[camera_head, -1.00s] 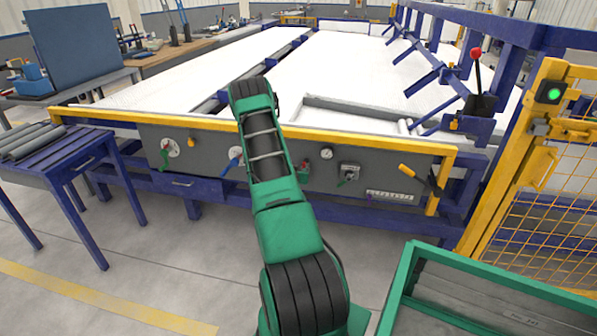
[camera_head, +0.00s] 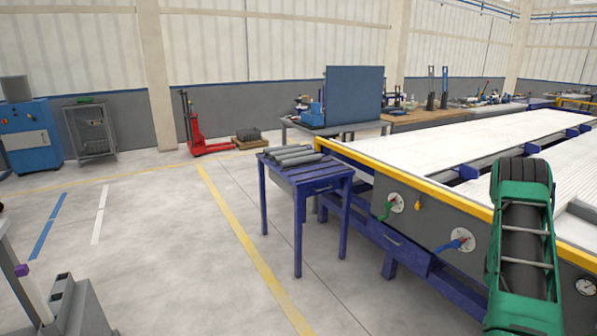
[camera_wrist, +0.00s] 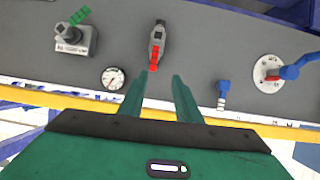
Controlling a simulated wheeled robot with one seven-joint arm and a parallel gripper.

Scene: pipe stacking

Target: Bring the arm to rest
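My arm stands at the right edge of the head view, its green and black links in front of the grey control panel (camera_head: 460,210). The gripper itself is not visible there. In the wrist view my gripper (camera_wrist: 161,76) shows two green fingers held apart with nothing between them. Beyond the fingertips is the grey panel with a red-handled valve (camera_wrist: 155,45), which seems apart from them. Several grey pipes (camera_head: 290,153) lie on a blue slatted stand (camera_head: 305,176) left of the machine.
The long white machine bed (camera_head: 440,145) with a yellow edge fills the right side. A red pallet truck (camera_head: 198,130) and a blue cabinet (camera_head: 30,135) stand farther back. Open floor (camera_head: 170,230) lies to the left. The wrist view shows a gauge (camera_wrist: 113,78) and a blue lever (camera_wrist: 292,68).

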